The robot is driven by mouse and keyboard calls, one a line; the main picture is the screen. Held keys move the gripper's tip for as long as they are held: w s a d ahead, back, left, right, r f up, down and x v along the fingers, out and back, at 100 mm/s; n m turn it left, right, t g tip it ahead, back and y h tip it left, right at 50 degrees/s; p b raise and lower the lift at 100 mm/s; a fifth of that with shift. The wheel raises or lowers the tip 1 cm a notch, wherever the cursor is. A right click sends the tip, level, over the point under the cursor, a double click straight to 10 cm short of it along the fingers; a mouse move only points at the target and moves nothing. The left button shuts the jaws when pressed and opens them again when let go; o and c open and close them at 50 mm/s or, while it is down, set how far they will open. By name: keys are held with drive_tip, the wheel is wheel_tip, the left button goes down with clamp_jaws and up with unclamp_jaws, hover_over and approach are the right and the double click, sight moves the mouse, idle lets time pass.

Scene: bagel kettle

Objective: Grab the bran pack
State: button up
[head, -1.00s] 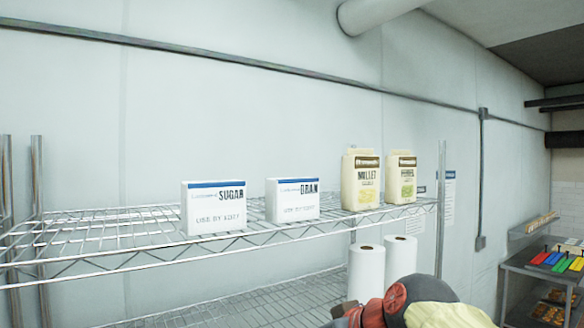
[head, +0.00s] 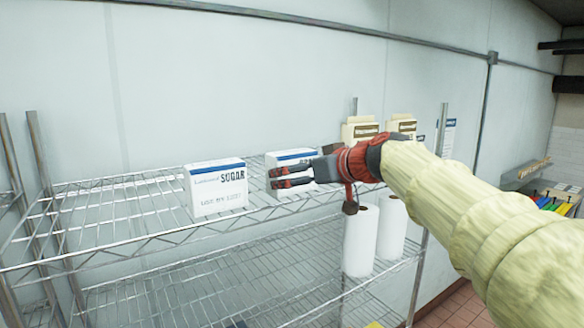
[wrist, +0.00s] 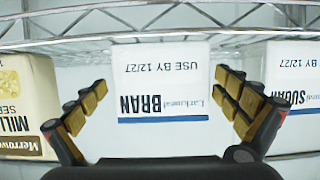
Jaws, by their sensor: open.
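The bran pack (head: 292,157) is a white box with a blue stripe, standing on the upper wire shelf. My gripper (head: 272,178) is in front of it in the head view and hides much of its face. In the wrist view the pack (wrist: 160,75) appears upside down, with "BRAN" readable, between the two open fingers. The gripper (wrist: 163,105) also shows there, with a finger on each side and visible gaps to the pack. Whether the fingertips reach past its front face is hard to tell.
The sugar box (head: 216,188) stands left of the bran pack in the head view. Millet (head: 360,130) and another yellow pack (head: 404,126) stand to the right, partly behind my arm. Paper rolls (head: 361,240) stand below. The wire shelf (head: 110,215) is clear at left.

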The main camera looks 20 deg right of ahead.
sight(292, 176)
drive_tip(key=p+x, duration=0.1)
drive_tip(key=x, duration=0.2)
drive_tip(key=shift+w+a+f, duration=0.1)
drive_tip(key=shift+w+f, duration=0.05)
drive_tip(key=shift+w, duration=0.15)
drive_tip(key=shift+s, duration=0.2)
drive_tip(key=shift+c, duration=0.4)
drive_tip(key=shift+w, duration=0.1)
drive_tip(key=shift+c, duration=1.3)
drive_tip(key=c, duration=1)
drive_tip(key=shift+c, duration=0.2)
